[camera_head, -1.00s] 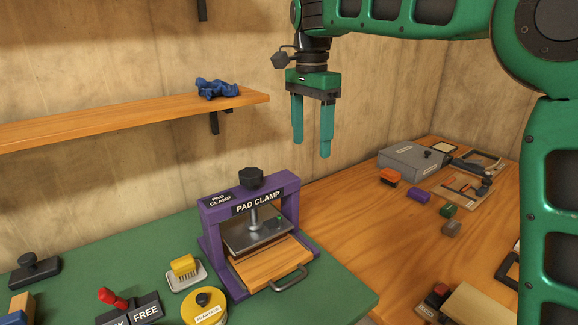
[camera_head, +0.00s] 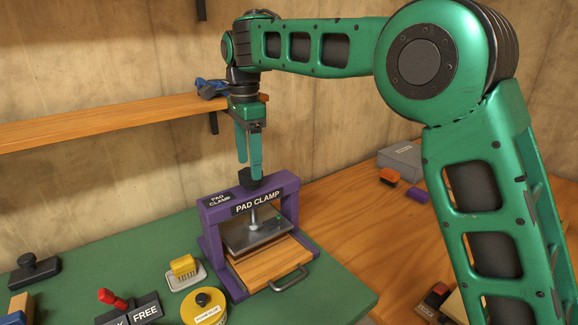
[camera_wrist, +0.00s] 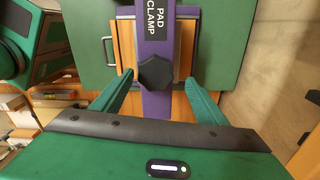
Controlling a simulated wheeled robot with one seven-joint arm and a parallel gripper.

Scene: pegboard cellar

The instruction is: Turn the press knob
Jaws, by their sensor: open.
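The press is a purple frame (camera_head: 211,215) labelled PAD CLAMP, standing on the green mat. Its black lobed knob (camera_head: 246,180) sits on top of the crossbar. A grey metal plate (camera_head: 252,233) hangs under the crossbar on a screw, above a wooden drawer board (camera_head: 272,264) with a handle. My gripper (camera_head: 249,168) points down over the press, its fingers open, with the near finger partly covering the knob in the head view. In the wrist view the knob (camera_wrist: 155,73) lies between my open fingertips (camera_wrist: 161,80), with a gap on each side.
A wooden shelf (camera_head: 120,120) with a blue figure (camera_head: 208,88) is close behind my gripper. A yellow brush (camera_head: 183,266), a round yellow tin (camera_head: 204,308) and a red-handled lever (camera_head: 112,299) stand left of the press. The wooden bench to the right holds several small items.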

